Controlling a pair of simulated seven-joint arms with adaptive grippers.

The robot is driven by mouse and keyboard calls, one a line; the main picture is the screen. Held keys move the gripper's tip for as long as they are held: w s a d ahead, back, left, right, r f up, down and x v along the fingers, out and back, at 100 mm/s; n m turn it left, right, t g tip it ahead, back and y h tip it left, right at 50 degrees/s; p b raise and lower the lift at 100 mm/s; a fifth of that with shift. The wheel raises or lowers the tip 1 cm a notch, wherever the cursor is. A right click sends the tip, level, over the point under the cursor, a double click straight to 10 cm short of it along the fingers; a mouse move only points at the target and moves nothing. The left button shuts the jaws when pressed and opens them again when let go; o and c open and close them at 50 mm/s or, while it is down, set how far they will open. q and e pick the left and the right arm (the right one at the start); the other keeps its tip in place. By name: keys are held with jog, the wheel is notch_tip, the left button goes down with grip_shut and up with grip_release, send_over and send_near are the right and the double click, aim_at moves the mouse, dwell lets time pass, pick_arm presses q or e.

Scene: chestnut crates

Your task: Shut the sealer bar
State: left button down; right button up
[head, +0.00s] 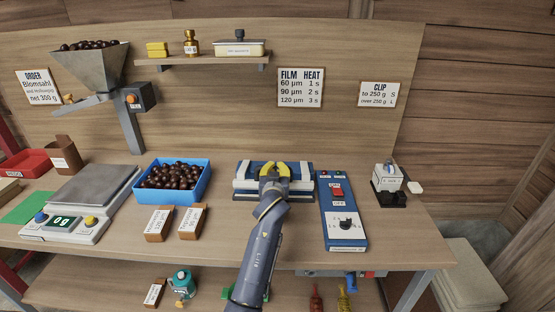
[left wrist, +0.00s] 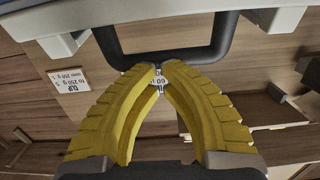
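The sealer (head: 309,193) stands at the middle back of the bench, with blue parts and a pale bar (head: 243,184) across it. My left gripper (head: 270,165) is over its middle and hides part of it. In the left wrist view my yellow fingers (left wrist: 158,68) meet at their tips, at the middle of the black sealer handle (left wrist: 218,40). They look shut, with the handle passing at the tips rather than clearly between them. Whether the tips press on it cannot be told. How far the bar is raised is hard to tell. My right gripper is not in view.
A blue control box (head: 344,243) with a red switch and a dial stands right of the sealer. A blue crate of chestnuts (head: 207,183) is to the left, with a scale (head: 62,237) beyond it. A clip device (head: 389,180) stands at the far right.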

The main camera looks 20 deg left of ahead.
pick_arm(q)
jog(key=shift+s+d+f, duration=0.1)
jog(key=shift+s+f, duration=0.15)
jog(key=shift+f, duration=0.3)
jog(key=shift+s+d+f, duration=0.1)
jog(key=shift+s+f, duration=0.1)
jog(key=shift+f, duration=0.35)
jog(key=shift+r, duration=0.1)
dwell(1.0)
jog(key=c, duration=2.1)
grip_release()
notch_tip(320, 180, up, 9)
jog(key=shift+r, duration=0.1)
jog(key=shift+c, duration=0.2)
jog(key=shift+s+r, duration=0.1)
jog(key=shift+s, duration=0.15)
grip_shut()
jog(key=s+f, duration=0.1)
jog(key=s, duration=0.3)
jog(key=x, duration=0.2)
jog(key=f+x, duration=0.1)
jog(key=x, duration=0.2)
jog(key=f+x, duration=0.1)
jog(key=x, duration=0.2)
jog(key=shift+w, duration=0.2)
jog(key=shift+s+d+f, duration=0.1)
jog(key=shift+s+f, duration=0.25)
jog(key=shift+f, duration=0.55)
